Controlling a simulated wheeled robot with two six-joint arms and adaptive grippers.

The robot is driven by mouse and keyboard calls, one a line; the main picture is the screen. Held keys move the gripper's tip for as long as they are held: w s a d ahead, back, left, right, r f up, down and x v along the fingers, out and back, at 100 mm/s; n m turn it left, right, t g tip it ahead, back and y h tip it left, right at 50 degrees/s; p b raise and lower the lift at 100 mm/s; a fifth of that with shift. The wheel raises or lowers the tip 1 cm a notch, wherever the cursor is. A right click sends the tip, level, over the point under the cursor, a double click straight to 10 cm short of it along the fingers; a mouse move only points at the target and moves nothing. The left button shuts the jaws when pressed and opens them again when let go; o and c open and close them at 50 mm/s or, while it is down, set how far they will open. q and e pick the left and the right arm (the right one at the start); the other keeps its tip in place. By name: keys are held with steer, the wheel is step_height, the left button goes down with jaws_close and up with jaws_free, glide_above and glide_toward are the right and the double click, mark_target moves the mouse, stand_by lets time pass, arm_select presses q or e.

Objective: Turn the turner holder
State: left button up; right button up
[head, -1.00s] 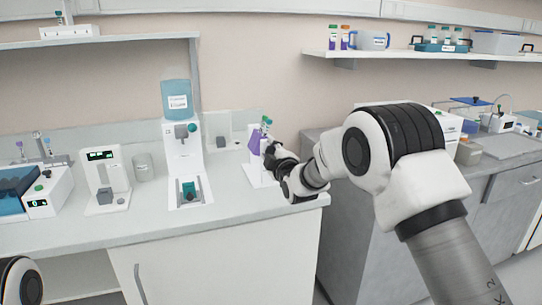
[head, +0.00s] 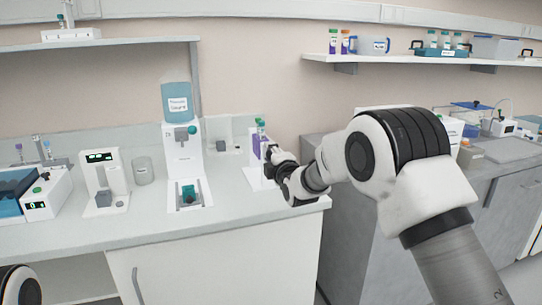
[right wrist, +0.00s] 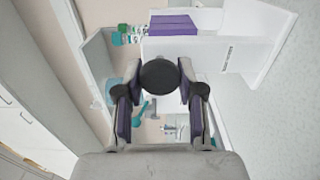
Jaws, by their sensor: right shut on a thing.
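The turner is a white stand (head: 258,179) at the right end of the bench, with a purple holder (head: 258,147) on it. Tubes with green caps (head: 261,124) stand in the holder, close to upright. In the right wrist view, the purple holder (right wrist: 172,25) is at the top, beside the white stand body (right wrist: 205,48). A round black knob (right wrist: 160,75) sits between the fingers of my right gripper (right wrist: 160,82), which is shut on it. In the head view, my right gripper (head: 271,158) is at the stand's right side and partly hides it. My left gripper is out of view.
A dispenser with a blue bottle (head: 177,102), a beaker (head: 143,171) and a small white device (head: 103,180) stand left of the turner. The bench front between them is clear. A grey counter (head: 345,220) lies to the right, behind my arm.

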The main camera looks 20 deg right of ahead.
steer(key=o, duration=1.1)
steer(key=shift+o, duration=0.2)
steer(key=s, duration=1.2)
steer(key=shift+d, duration=0.2)
steer(key=shift+f, duration=0.15)
